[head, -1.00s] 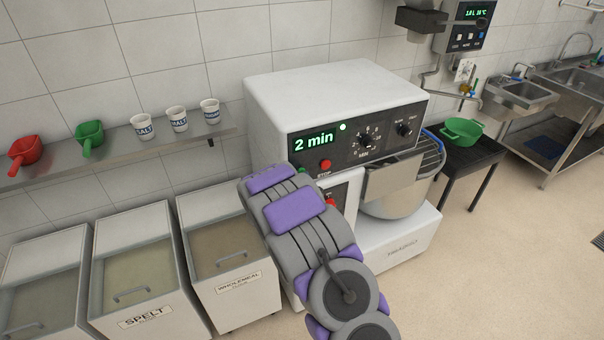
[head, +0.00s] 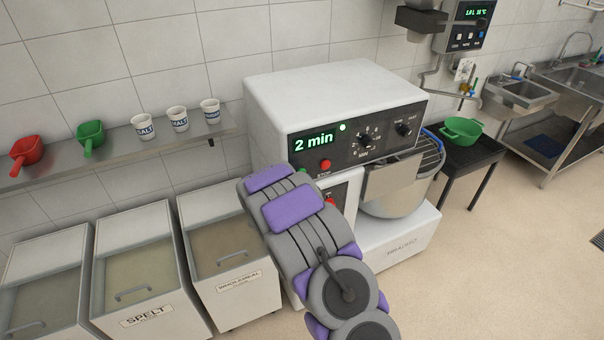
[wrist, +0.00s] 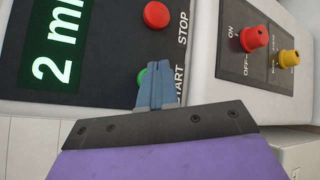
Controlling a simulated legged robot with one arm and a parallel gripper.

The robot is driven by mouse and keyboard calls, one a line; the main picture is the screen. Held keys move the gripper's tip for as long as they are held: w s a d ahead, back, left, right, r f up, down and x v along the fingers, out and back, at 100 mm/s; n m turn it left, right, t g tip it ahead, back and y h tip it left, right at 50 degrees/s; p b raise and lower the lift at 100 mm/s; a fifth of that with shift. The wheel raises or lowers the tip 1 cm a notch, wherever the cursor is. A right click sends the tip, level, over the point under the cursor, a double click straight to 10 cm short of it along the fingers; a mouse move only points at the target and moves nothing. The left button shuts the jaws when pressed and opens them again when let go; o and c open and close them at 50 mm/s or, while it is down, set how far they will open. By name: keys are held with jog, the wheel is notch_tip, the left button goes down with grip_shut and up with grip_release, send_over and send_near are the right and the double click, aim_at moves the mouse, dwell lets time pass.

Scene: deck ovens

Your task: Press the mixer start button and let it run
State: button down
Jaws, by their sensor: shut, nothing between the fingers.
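The mixer (head: 340,95) is a white machine with a dark control panel. Its display (head: 314,142) reads "2 min" in green, with a lit green lamp beside it. The red stop button (head: 325,165) is below the display and also shows in the wrist view (wrist: 156,15). The green start button (wrist: 142,76) is partly covered by my gripper (wrist: 157,68) in the wrist view. My gripper is shut and empty, its tips at the start button; contact cannot be told for sure. In the head view my arm hides the gripper tips. The steel bowl (head: 395,196) sits under the guard.
A red knob (wrist: 254,38) and a yellow knob (wrist: 289,58) stick out beside the panel. A green bowl (head: 462,129) is on a dark stand at right.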

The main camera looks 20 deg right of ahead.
jog(key=shift+s+d+p, duration=0.1)
jog(key=shift+s+p, duration=0.2)
jog(key=shift+s, duration=2.2)
